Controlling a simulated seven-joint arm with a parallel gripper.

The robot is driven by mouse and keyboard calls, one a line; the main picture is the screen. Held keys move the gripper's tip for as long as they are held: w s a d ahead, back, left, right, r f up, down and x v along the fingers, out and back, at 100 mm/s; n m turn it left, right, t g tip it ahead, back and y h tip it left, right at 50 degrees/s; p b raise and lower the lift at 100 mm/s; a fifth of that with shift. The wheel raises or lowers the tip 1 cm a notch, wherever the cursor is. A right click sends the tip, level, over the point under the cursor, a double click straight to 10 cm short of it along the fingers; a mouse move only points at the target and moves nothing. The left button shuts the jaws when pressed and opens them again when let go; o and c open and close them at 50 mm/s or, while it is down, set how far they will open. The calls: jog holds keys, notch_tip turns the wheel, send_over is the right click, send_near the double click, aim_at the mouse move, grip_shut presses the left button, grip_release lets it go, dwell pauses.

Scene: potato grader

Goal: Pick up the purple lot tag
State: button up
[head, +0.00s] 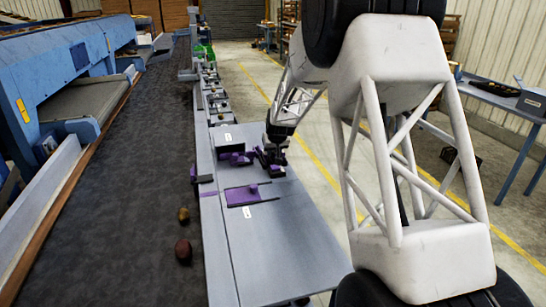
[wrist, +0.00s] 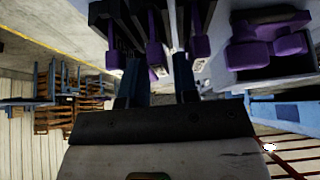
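In the head view, several purple pieces (head: 264,160) sit together on the grey bench beside my gripper (head: 277,152); I cannot tell for sure which is the lot tag. In the wrist view, the two dark fingers of my gripper (wrist: 158,86) stand apart. A narrow purple piece (wrist: 155,55) shows between them, with a gap on each side, and it does not look clamped. More purple pieces show to its left (wrist: 113,55) and right (wrist: 200,45). The fingertips are partly hidden among dark parts. In the head view, my gripper is small and its fingers are unclear.
A dark open box (wrist: 238,70) with purple blocks stands close beside my gripper. The front of the bench is clear. Two potatoes (head: 183,250) lie on the dark belt (head: 130,190).

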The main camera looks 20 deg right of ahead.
jog(key=shift+x, duration=0.8)
jog(key=shift+c, duration=0.4)
grip_shut()
